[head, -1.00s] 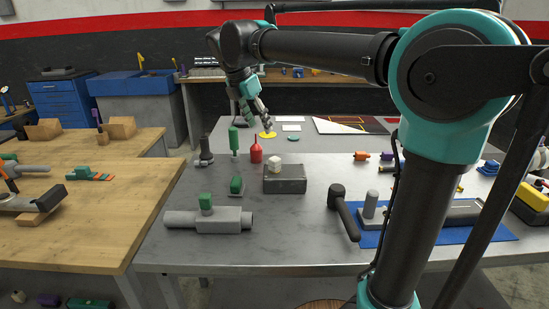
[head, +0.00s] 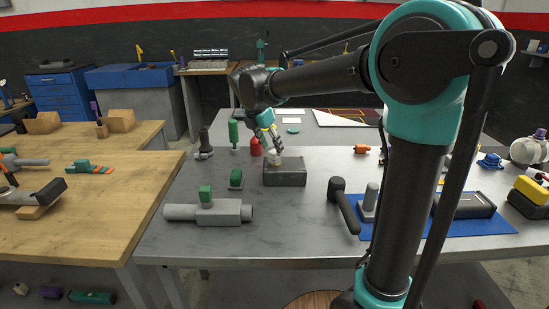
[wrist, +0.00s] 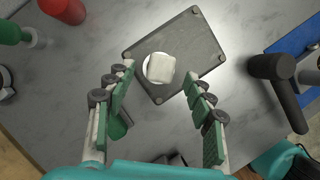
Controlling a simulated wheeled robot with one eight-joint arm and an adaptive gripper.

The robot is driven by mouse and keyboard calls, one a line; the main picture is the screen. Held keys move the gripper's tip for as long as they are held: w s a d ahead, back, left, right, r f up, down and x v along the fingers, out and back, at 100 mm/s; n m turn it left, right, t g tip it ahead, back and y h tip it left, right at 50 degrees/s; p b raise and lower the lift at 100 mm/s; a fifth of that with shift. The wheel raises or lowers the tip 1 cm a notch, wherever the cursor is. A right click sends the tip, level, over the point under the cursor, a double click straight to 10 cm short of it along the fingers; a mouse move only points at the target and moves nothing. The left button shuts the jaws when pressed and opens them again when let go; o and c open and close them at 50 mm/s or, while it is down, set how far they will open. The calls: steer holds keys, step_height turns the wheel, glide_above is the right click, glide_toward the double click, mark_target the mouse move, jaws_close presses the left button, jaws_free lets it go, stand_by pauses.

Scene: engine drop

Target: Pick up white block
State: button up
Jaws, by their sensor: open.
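The white block (wrist: 161,68) sits on top of a dark grey box (wrist: 185,45) in the wrist view, on a pale round base. In the head view the white block (head: 273,160) shows partly behind my fingers, above the grey box (head: 285,176). My gripper (wrist: 160,82) is open, its two green-padded fingers apart, with the block between and just beyond the fingertips. My gripper (head: 272,145) is above the box in the head view. Nothing is held.
A red bottle (head: 255,147) and a green-topped tool (head: 233,135) stand left of the box. A black-headed hammer (head: 343,207) lies to the right, beside a blue mat (head: 440,235). A grey pipe fitting (head: 208,211) lies at the front left.

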mark_target(274, 151)
steer(key=x, duration=0.4)
steer(key=shift+d+f, duration=0.1)
jaws_close()
